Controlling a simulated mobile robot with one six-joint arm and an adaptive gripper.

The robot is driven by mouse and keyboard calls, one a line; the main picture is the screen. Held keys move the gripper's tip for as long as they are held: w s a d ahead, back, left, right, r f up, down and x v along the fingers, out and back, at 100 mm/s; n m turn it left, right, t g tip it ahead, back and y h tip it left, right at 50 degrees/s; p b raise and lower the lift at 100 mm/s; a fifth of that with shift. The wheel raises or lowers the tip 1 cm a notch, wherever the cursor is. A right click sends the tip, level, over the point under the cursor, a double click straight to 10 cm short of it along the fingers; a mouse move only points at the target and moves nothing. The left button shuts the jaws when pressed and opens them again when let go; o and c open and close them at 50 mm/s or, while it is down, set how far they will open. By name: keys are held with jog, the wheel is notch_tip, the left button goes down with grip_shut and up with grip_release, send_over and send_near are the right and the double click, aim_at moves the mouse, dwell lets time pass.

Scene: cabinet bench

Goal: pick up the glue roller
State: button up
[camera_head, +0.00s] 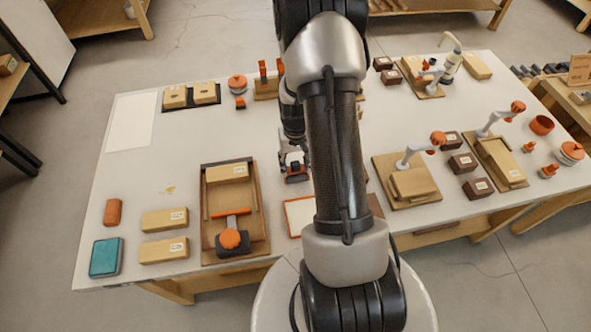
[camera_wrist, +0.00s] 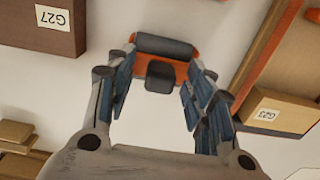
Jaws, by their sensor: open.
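The thing I take to be the glue roller has a dark grey cylinder in an orange frame with a dark block at its middle. It shows in the wrist view (camera_wrist: 166,46), between and just beyond my fingertips. My gripper (camera_wrist: 160,80) is open, with one finger on each side of it; I cannot tell whether either touches. In the head view my gripper (camera_head: 292,160) points down at the middle of the white table, and the orange part of the roller (camera_head: 297,179) shows just below it, partly hidden by the gripper.
A wooden tray (camera_head: 207,244) with an orange-handled tool stands to the left. A brown box labelled G27 (camera_wrist: 45,40) and a box labelled G23 (camera_wrist: 280,110) lie near the gripper. An orange-edged panel (camera_head: 299,214) lies in front. Crank-topped fixtures (camera_head: 407,180) stand to the right.

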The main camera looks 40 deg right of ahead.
grip_shut()
dwell(0.5)
jog(key=shift+r, duration=0.15)
notch_tip(320, 180, up, 20)
jog(key=p, duration=0.5)
jog(key=shift+p, duration=0.4)
